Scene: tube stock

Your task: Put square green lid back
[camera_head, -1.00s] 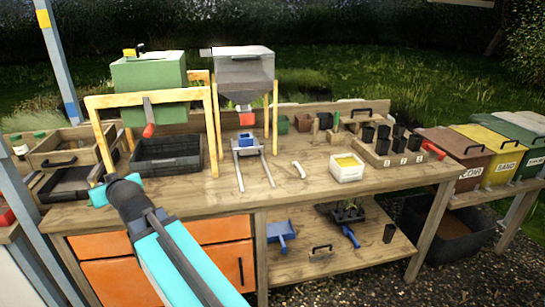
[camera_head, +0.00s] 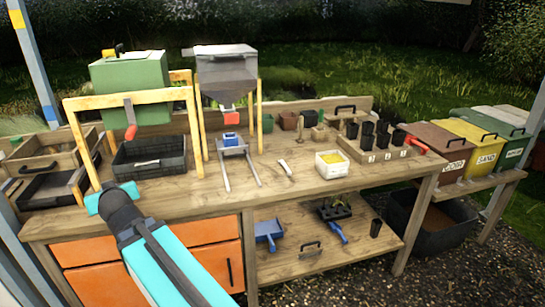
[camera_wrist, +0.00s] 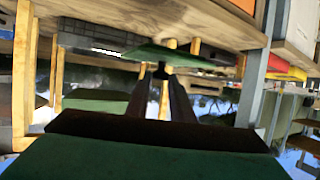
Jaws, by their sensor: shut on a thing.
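My gripper (camera_wrist: 162,75) shows in the wrist view, its two dark fingers shut on the black knob (camera_wrist: 162,70) of the square green lid (camera_wrist: 170,54). The lid is a thin flat green plate, seen nearly edge-on at the fingertips. In the head view my arm hides the gripper and the lid. The green drum (camera_head: 130,85) hangs in a wooden frame with a red-handled crank at the bench's left. The frames do not show clearly whether the drum has an opening.
A black crate (camera_head: 150,160) sits below the drum. A grey hopper (camera_head: 226,65) stands to its right. A white tub (camera_head: 332,165) and a wooden rack of black pots (camera_head: 375,140) are farther right. Lidded brown, yellow and green bins (camera_head: 483,150) stand at the right edge.

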